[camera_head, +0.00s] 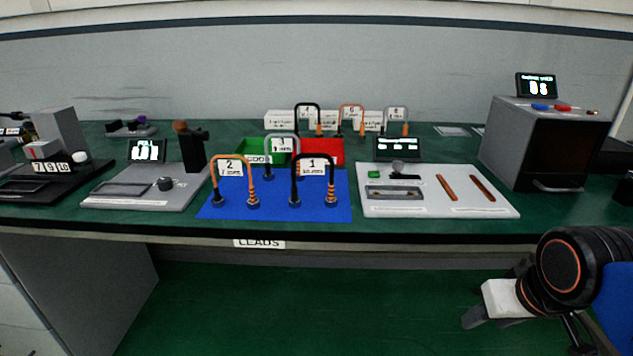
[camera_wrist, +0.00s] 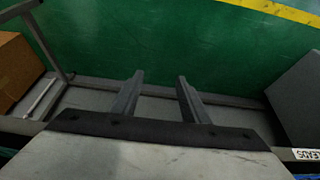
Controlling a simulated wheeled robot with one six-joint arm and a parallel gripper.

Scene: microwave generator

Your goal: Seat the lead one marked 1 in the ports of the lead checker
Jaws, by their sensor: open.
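Lead 1 (camera_head: 313,169), a black arch with a white tag marked 1, stands upright on the blue mat (camera_head: 273,213) at its right side. Its right leg has an orange part above a dark foot. The lead checker seems to be the light grey panel (camera_head: 438,207) right of the mat, with a small display (camera_head: 399,149) and two orange-brown slots (camera_head: 446,187). My gripper (camera_head: 487,317) is at the lower right, in front of the table and below its top. In the wrist view my gripper (camera_wrist: 157,90) has its fingers apart, with nothing between them, over the green floor.
Orange lead 2 (camera_head: 233,170) and grey lead 3 (camera_head: 283,146) stand close to lead 1. Green (camera_head: 262,150) and red (camera_head: 330,149) bins are behind, with more leads at the back. A dark boxy machine (camera_head: 546,142) stands right of the panel. The table's front edge (camera_head: 400,235) lies beyond my gripper.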

